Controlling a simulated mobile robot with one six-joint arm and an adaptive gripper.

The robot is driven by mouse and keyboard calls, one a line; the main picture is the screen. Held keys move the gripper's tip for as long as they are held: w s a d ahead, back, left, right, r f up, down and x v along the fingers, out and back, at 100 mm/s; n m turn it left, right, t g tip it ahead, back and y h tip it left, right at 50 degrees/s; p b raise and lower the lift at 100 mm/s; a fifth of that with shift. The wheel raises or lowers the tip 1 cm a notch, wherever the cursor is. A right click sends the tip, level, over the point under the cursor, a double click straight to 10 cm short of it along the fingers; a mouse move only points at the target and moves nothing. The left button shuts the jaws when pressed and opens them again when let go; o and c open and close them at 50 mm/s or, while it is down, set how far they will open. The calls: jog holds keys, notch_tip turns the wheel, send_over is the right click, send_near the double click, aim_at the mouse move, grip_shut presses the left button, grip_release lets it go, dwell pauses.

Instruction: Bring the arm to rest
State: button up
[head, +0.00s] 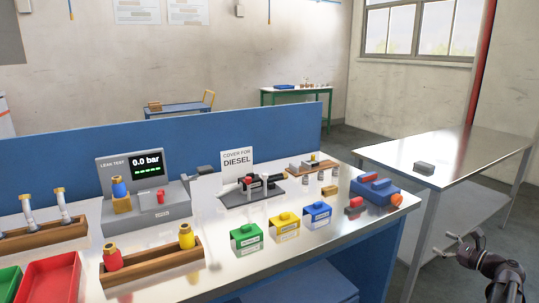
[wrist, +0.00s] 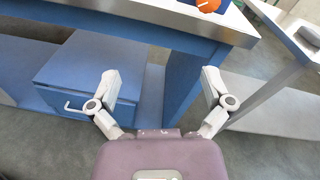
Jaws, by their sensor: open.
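My gripper (head: 459,247) is at the lower right of the head view, out past the right end of the metal-topped workbench (head: 291,247). In the wrist view my gripper (wrist: 163,90) is open, its two fingers spread wide with nothing between them. Beyond the fingers are a blue bench leg (wrist: 185,88) and a blue cabinet (wrist: 88,70) under the bench. The gripper appears apart from the bench and holds nothing.
A metal side table (head: 450,150) with a small dark block (head: 424,168) stands at the right. Open floor lies between bench and side table.

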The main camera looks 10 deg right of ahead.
jog(key=w+a+f+n+g, duration=0.1)
jog(key=a+f+n+g, duration=0.25)
jog(key=a, duration=0.55)
jog(key=w+a+f+n+g, duration=0.1)
jog(key=a+f+n+g, duration=0.3)
jog(key=a, duration=0.5)
jog(key=w+a+f+n+g, duration=0.15)
jog(key=a+f+n, duration=0.3)
jog(key=a, duration=0.45)
jog(key=s+a+f+n+g+h, duration=0.3)
jog(key=s+a+n+h, duration=0.15)
jog(key=a+n, duration=0.4)
jog(key=s+a+f+n+g+h, duration=0.2)
jog(key=s+a+n+g+h, duration=0.15)
jog(key=s+a+n, duration=0.5)
notch_tip(320, 180, up, 19)
jog(key=w+a+m+p, duration=0.1)
jog(key=w+p, duration=0.1)
jog(key=p, duration=1.7)
jog(key=shift+w+y, duration=0.2)
jog(key=shift+y, duration=0.2)
jog(key=shift+s+a+f, duration=0.1)
